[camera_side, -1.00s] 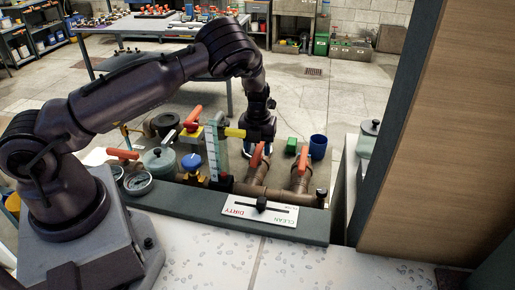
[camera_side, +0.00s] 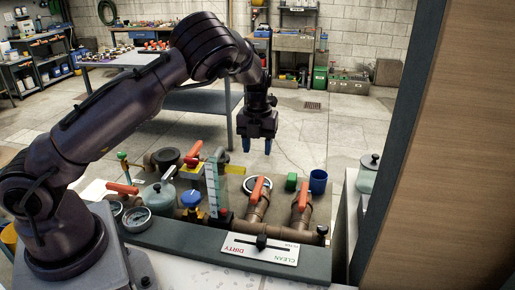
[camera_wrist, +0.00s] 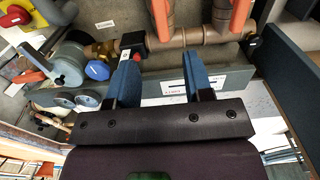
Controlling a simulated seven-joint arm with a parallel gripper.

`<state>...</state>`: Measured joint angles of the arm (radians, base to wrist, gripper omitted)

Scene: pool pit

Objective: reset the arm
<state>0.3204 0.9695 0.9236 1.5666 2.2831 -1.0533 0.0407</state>
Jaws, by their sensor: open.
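My gripper (camera_side: 256,145) hangs in the air above the back of the pipe board, pointing down, its two blue fingers apart with nothing between them. In the wrist view my gripper (camera_wrist: 158,85) also shows open and empty, over the board's front edge. The pipe board's grey front wall (camera_side: 170,240) runs along the counter. On it are pipes with orange lever handles (camera_side: 257,189), gauges (camera_side: 136,219), a blue knob (camera_side: 191,198) and a DIRTY/CLEAN slider plate (camera_side: 262,248).
A lidded jar (camera_side: 368,174) stands on a ledge beside a wooden panel (camera_side: 455,120). The air around my gripper is clear.

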